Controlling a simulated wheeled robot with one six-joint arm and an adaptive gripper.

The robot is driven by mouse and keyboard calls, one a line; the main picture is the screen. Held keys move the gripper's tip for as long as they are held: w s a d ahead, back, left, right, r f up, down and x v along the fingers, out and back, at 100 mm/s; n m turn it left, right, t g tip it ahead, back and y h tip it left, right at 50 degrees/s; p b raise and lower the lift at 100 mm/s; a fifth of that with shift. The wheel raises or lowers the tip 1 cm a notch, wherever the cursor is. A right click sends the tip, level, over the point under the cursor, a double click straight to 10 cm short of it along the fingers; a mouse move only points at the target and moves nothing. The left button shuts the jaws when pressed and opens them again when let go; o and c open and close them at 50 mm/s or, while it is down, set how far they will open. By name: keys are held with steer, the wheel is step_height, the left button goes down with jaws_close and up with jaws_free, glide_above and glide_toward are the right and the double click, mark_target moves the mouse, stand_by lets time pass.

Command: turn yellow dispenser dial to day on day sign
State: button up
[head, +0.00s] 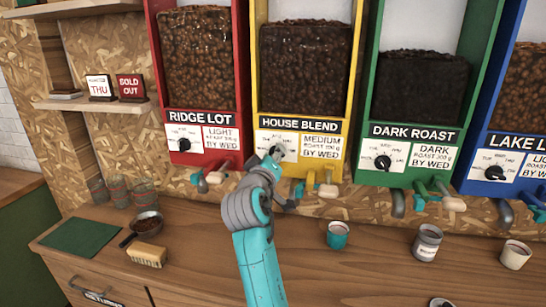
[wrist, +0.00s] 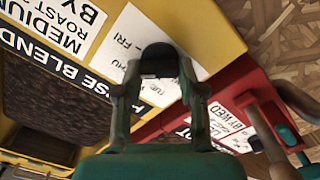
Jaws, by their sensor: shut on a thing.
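The yellow dispenser (head: 254,70), labelled HOUSE BLEND, is second from the left; its yellow panel (wrist: 217,28) fills the top of the wrist view. The day sign (head: 100,88) on the shelf at left reads THU. My gripper (head: 275,154) is at the white dial label on the yellow dispenser's front. In the wrist view my gripper (wrist: 158,74) is shut on the dark dial knob (wrist: 158,57). FRI and THU markings show beside it. The fingers cover much of the dial, so I cannot tell which day it points to.
A red dispenser (head: 240,80) stands close at left, green (head: 366,100) and blue (head: 472,130) ones at right. Spouts and levers stick out below them. The counter (head: 200,250) holds a green mat (head: 80,236), a brush (head: 147,255), a scoop (head: 146,226) and several cups.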

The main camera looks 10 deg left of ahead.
steer(key=shift+n, duration=0.6)
steer(key=o, duration=1.1)
steer(key=shift+o, duration=0.2)
steer(key=s, duration=1.2)
steer(key=shift+a, duration=0.25)
